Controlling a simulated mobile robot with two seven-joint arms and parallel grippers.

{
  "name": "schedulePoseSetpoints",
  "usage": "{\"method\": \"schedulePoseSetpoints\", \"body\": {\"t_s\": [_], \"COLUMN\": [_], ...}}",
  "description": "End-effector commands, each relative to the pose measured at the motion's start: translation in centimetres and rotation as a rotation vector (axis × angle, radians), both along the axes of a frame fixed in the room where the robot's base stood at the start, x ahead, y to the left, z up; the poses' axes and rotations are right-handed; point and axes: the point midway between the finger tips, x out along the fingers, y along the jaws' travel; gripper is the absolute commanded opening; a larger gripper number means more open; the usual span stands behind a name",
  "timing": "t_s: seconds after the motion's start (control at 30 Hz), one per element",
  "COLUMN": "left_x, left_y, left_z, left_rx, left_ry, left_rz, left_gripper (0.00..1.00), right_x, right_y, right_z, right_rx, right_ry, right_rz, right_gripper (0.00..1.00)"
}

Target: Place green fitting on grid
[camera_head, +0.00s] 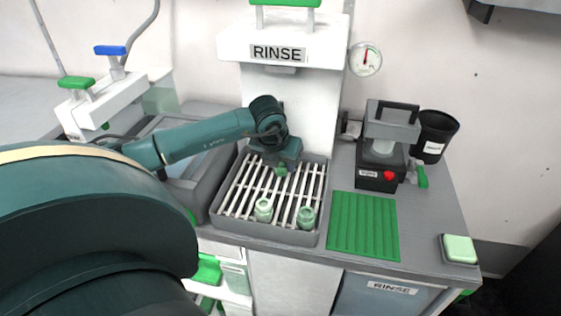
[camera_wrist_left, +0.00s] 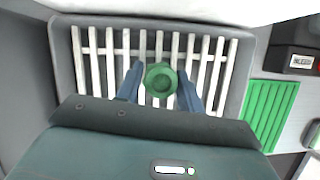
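The green fitting (camera_wrist_left: 160,80) is a round knob-like piece with a darker centre, seen from above in the left wrist view. It sits between the two fingers of my left gripper (camera_wrist_left: 160,84), which look to touch its sides. In the head view my left gripper (camera_head: 283,164) points down at the rear of the grid, with the dark green fitting (camera_head: 281,170) under it. The grid (camera_head: 240,190) is a rack of white bars in a grey basin. Whether the fitting's underside touches the bars I cannot tell. My right gripper is not in view.
The white RINSE column (camera_head: 300,95) rises behind the basin. A black cup (camera_head: 436,135) stands farther right.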

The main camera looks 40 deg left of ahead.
Motion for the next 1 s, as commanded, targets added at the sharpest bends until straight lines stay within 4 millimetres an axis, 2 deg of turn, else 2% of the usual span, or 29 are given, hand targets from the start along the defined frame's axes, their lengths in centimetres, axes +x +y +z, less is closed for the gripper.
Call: {"method": "schedulePoseSetpoints", "body": {"t_s": [0.03,0.27,0.57,1.0], "left_x": [0.0,0.0,-0.1,-2.4], "left_y": [0.0,0.0,0.0,-0.8], "left_z": [0.0,0.0,0.4,6.4], "left_rx": [0.001,0.001,0.001,0.002], "left_ry": [0.000,0.001,-0.001,-0.002], "left_rz": [0.000,0.000,0.000,0.000], "left_gripper": [0.41,0.59,0.59,0.59], "right_x": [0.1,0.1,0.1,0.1], "right_y": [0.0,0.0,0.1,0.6], "right_z": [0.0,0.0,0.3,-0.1], "right_rx": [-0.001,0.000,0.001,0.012], "right_ry": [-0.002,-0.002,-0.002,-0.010], "right_rz": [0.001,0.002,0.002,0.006], "right_gripper": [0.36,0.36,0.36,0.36]}}
